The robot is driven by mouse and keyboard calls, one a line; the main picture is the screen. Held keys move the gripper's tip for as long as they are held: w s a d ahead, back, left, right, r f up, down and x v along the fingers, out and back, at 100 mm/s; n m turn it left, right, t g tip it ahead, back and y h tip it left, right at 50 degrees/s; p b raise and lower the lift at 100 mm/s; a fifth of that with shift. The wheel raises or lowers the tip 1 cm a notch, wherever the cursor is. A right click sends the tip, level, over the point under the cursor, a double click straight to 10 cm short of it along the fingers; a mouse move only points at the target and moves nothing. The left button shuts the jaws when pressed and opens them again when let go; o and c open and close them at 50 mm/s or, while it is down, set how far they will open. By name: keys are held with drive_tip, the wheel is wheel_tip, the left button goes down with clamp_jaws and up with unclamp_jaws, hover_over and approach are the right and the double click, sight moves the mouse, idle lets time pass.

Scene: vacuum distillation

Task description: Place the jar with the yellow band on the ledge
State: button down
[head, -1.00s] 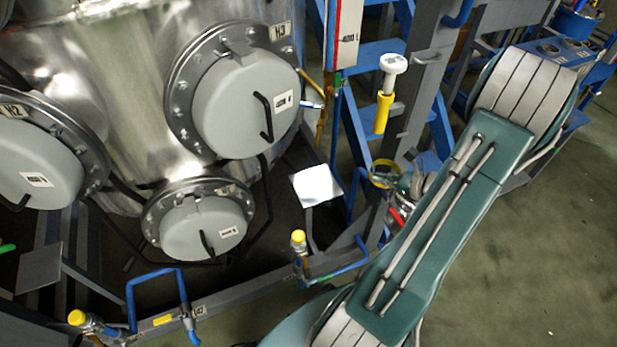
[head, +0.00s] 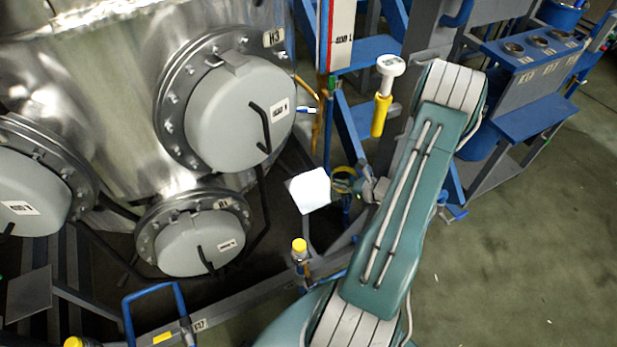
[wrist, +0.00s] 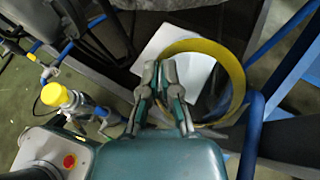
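The jar with the yellow band (head: 344,180) looks like clear glass with a wide yellow ring. In the wrist view its band (wrist: 238,80) shows as a large loop just beyond my fingers. My gripper (wrist: 160,66) has its fingertips close together at the near left side of the band and appears shut on the jar's wall. In the head view my gripper (head: 368,189) is right of the jar. The ledge, a small white plate (head: 310,190), is just left of the jar. In the wrist view the ledge (wrist: 178,45) lies behind and partly inside the loop, apparently below it.
A yellow-capped valve (head: 299,246) stands below the ledge, and it shows at left in the wrist view (wrist: 56,95). A steel vessel (head: 110,90) with grey round covers fills the left.

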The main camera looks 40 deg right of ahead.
drive_tip(key=r+x, duration=0.1)
drive_tip(key=x, duration=1)
drive_tip(key=shift+w, duration=0.45)
drive_tip(key=shift+a, duration=0.15)
drive_tip(key=c, duration=0.8)
unclamp_jaws()
drive_tip(key=v, duration=1.2)
drive_tip(key=shift+s, duration=0.1)
